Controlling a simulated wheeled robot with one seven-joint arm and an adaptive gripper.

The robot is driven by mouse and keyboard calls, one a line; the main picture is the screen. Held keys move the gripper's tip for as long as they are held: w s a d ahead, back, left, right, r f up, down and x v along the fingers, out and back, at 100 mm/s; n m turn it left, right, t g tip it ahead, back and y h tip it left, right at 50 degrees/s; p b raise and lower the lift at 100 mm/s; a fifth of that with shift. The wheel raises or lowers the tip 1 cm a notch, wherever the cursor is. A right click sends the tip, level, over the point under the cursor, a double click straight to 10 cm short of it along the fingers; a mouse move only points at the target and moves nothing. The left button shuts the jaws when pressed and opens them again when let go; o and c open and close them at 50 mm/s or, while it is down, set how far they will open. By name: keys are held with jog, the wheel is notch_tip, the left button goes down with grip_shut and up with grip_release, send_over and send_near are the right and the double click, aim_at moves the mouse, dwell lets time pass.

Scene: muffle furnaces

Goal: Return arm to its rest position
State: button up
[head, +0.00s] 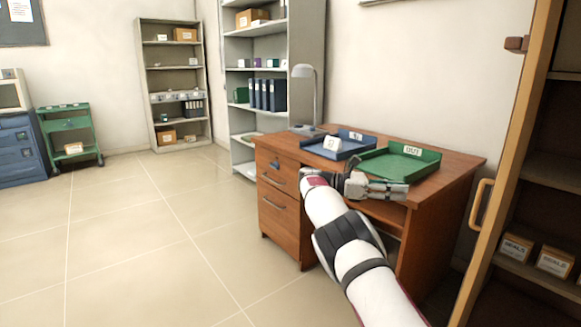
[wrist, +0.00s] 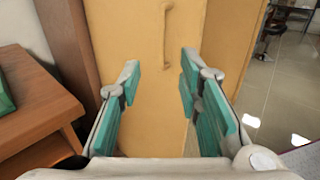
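My arm reaches forward across the head view to the front edge of the wooden desk (head: 285,215). My gripper (head: 400,190) is at the desk's front edge, just in front of the green tray (head: 434,166), and points to the right. In the wrist view my gripper (wrist: 160,85) has its two teal-padded fingers wide apart with nothing between them. Beyond the fingers is a tan cabinet door (wrist: 150,130) with a vertical handle (wrist: 166,38).
A blue tray (head: 350,141) with a white labelled item and a lamp (head: 317,95) stand on the desk. An open-fronted wooden cabinet (head: 505,130) is at right. Shelves (head: 172,60) and a green cart (head: 68,124) stand at the back. The tiled floor at left is clear.

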jog(key=s+d+r+m+y, duration=0.55)
jog(key=s+r, duration=0.25)
jog(key=s, duration=0.2)
jog(key=s+r+m+y, duration=0.25)
jog(key=s+y, duration=0.25)
jog(key=s, duration=0.7)
jog(key=s+a+m+t+y, duration=0.15)
jog(key=s+a, duration=0.25)
jog(key=s, duration=0.5)
jog(key=s+a+m+t+y, duration=0.1)
jog(key=s+a+m+y, duration=0.2)
jog(key=s, duration=0.6)
jog(key=s+a+f+m+t+y, duration=0.1)
jog(key=s+a+f, duration=0.35)
jog(key=s, duration=0.35)
jog(key=s+a+f+m+t+y, duration=0.1)
jog(key=s+a+f+m+y, duration=0.1)
jog(key=s+a+f, duration=0.45)
notch_tip(320, 180, up, 28)
jog(key=s+d+t+p, duration=0.2)
jog(key=t+p, duration=0.1)
jog(key=p, duration=2.1)
jog(key=shift+t, duration=0.35)
